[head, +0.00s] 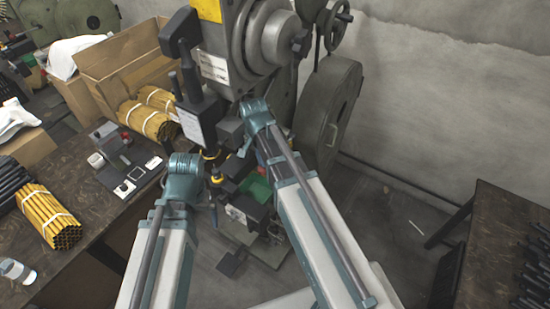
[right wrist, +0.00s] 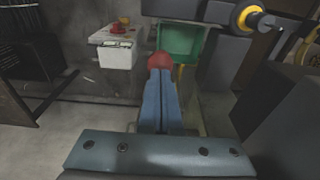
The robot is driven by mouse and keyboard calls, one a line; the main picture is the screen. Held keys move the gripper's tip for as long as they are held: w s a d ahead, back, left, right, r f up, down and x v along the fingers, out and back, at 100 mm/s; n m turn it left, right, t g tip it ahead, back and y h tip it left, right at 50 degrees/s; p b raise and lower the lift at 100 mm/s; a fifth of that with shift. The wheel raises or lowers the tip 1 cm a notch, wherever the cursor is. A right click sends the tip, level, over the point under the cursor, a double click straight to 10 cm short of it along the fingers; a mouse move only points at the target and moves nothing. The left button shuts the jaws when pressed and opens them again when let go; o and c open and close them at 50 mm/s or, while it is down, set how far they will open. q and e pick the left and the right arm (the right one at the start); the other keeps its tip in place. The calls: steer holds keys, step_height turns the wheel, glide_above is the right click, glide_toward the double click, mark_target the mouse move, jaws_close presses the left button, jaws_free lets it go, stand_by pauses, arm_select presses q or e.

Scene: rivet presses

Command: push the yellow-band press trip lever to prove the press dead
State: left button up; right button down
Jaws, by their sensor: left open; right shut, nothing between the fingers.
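The press with the yellow band (head: 208,10) stands upright at the centre of the head view. In the right wrist view a round red knob (right wrist: 160,60), probably the end of the trip lever, sits right at the tips of my right gripper (right wrist: 161,85). The blue fingers are shut together with nothing between them. I cannot tell whether they touch the knob, and the lever's shaft is hidden. In the head view my right arm reaches to the press's front. My left gripper (head: 186,172) is open, left of the press; its fingers are mostly hidden.
A green bin (right wrist: 182,42) is behind the knob, and a white box (right wrist: 118,52) stands left of it. A yellow-ringed black knob (right wrist: 250,18) is upper right. A wooden bench (head: 100,205) with bundled yellow rods (head: 48,215) is at left; another table (head: 495,235) is at right.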

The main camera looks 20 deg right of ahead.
steer(key=shift+s+a+f+b, duration=0.1)
steer(key=shift+a+f+b, duration=0.05)
steer(key=shift+f+b, duration=0.7)
steer(key=shift+f+b, duration=1)
steer(key=shift+r, duration=0.1)
